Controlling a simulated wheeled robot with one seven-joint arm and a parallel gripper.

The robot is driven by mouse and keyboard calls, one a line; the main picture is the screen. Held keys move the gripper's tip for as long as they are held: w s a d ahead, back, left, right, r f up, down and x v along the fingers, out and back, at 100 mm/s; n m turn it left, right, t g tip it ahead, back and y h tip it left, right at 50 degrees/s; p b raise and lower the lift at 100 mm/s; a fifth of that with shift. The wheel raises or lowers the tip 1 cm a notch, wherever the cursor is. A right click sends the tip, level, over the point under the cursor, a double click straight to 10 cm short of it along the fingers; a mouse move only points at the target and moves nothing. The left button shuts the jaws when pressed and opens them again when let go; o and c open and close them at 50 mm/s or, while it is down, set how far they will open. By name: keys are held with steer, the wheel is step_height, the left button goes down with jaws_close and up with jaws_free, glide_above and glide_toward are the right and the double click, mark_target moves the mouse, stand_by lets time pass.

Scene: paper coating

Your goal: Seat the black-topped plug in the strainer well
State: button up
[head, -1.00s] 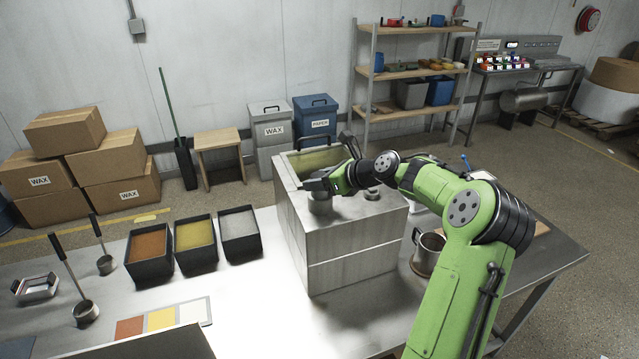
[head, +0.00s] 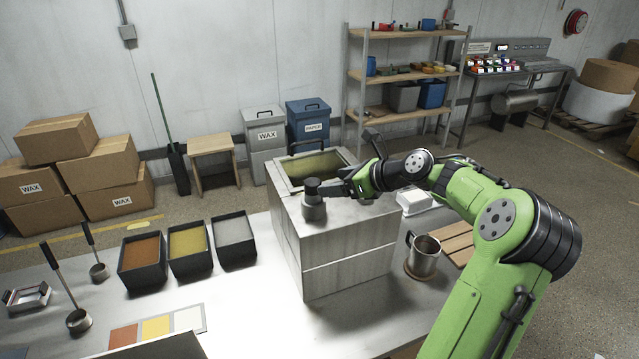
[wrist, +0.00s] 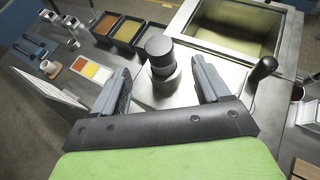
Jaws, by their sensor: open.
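The black-topped plug (head: 314,203) stands upright at the front left of the steel tank's top (head: 345,215). In the wrist view its black cap (wrist: 159,47) sits above a grey metal body. The strainer well is not clearly visible; the plug's base covers the spot under it, so I cannot tell how deep it sits. My gripper (head: 336,188) is open, just right of the plug in the head view. In the wrist view the two fingers of my gripper (wrist: 163,70) lie apart on either side of the plug, with gaps to both.
The tank's open basin (head: 318,167) holds yellowish liquid behind the plug. A black knob (wrist: 263,68) stands to the right. A steel mug (head: 425,255) is right of the tank. Trays of coloured material (head: 188,250) and ladles (head: 79,320) lie to the left.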

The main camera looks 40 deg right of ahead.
steer(key=s+a+n+g+h, duration=0.1)
steer(key=s+a+n+g, duration=0.25)
steer(key=a+n, duration=0.6)
steer(key=s+a+n+g+h, duration=0.2)
steer(key=s+a+n+g, duration=0.15)
steer(key=a+n, duration=0.6)
steer(key=s+a+n, duration=0.4)
steer(key=s+n, duration=0.2)
steer(key=s, duration=0.3)
steer(key=s+a+n+t+h, duration=0.1)
steer(key=s+a+n, duration=0.3)
steer(key=s+n, duration=0.3)
steer(key=s, duration=0.3)
step_height(320, 180, down, 2)
steer(key=shift+s+a+f+b, duration=0.1)
steer(key=shift+s+b, duration=0.05)
steer(key=shift+b, duration=0.9)
